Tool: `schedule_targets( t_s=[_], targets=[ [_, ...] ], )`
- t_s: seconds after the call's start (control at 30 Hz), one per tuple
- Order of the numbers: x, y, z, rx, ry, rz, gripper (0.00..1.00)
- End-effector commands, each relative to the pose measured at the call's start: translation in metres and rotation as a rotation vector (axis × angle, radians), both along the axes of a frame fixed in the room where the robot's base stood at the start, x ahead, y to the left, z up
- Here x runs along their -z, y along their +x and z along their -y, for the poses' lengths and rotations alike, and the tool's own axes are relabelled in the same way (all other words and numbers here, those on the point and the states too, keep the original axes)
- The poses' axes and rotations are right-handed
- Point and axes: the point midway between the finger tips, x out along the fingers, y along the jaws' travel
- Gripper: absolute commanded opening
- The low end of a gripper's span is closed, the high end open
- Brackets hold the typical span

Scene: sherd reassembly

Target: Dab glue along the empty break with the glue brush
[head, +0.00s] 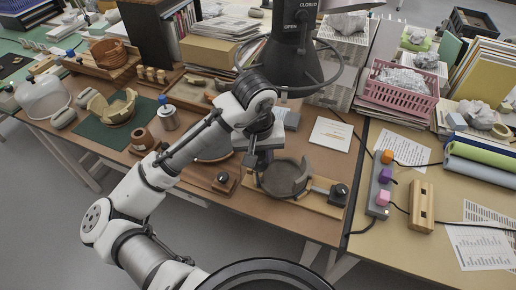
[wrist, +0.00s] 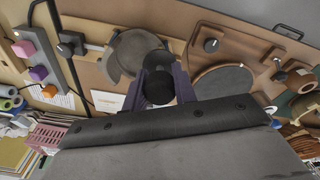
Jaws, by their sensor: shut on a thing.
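The grey round vessel (head: 284,182) lies in a wooden holder on the brown bench. A raised curved wall stands on its right side in the head view. In the wrist view the vessel (wrist: 138,46) is just beyond my fingers. My gripper (head: 262,160) is over the vessel's left back part. In the wrist view my gripper (wrist: 158,88) is shut on a dark, round-ended thing (wrist: 158,86), which looks like the glue brush handle. The brush tip is hidden, so I cannot tell whether it touches the vessel. The break edge is too small to make out clearly.
A black clamp knob (head: 339,190) sits right of the vessel. A power strip (head: 380,185) with coloured plugs and a pink basket (head: 402,85) stand farther right.

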Motion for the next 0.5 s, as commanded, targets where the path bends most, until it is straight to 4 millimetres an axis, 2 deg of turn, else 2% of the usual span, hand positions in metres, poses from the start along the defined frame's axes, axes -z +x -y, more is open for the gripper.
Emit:
schedule_targets(
  t_s=[0.27, 0.5],
  targets=[
    [0.004, 0.000, 0.001, -0.006, -0.003, 0.004, 0.14],
    [0.015, 0.002, 0.002, -0.006, -0.002, 0.003, 0.14]
  ],
)
